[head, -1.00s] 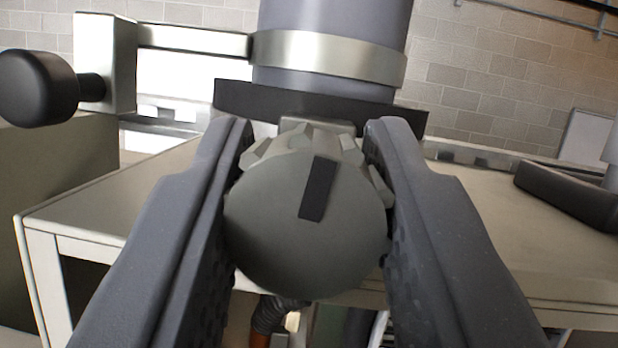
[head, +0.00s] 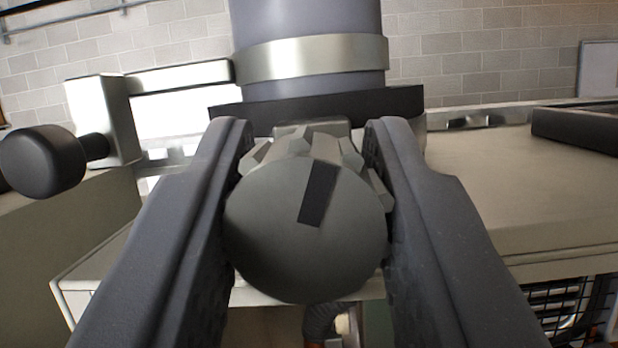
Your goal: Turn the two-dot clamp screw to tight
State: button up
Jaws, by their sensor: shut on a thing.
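A round grey clamp screw knob (head: 270,245) with a ribbed rim faces me at the centre of the head view. A dark bar mark (head: 317,193) on its face leans a little right of upright. My gripper (head: 307,185) is shut on the knob, one finger on each side. Behind it, a grey cylinder (head: 308,20) with a metal band (head: 312,58) rises from a dark flange (head: 430,100). I see no dots on the knob; its rear is hidden.
A metal bracket arm with a block (head: 103,120) and a black round knob (head: 42,162) sticks out to the left. A pale bench top (head: 520,190) lies behind, with a dark flat object (head: 575,126) at right. A grey block wall (head: 480,60) stands at the back.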

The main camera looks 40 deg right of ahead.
jog(key=shift+a+r+m+g+h+p, duration=0.1)
jog(key=shift+m+g+h+p, duration=0.2)
jog(key=shift+m+p, duration=0.45)
jog(key=shift+r+m+g+h+p, duration=0.1)
jog(key=shift+m+g+p, duration=0.35)
jog(key=shift+m, duration=0.6)
jog(key=shift+f+m+g+h+p, duration=0.1)
jog(key=shift+m+g+h+p, duration=0.2)
jog(key=shift+m+g+p, duration=0.7)
jog(key=shift+f+m+p, duration=0.1)
jog(key=shift+m+p, duration=0.2)
jog(key=shift+m, duration=0.4)
jog(key=o, duration=1)
jog(key=shift+f, duration=0.15)
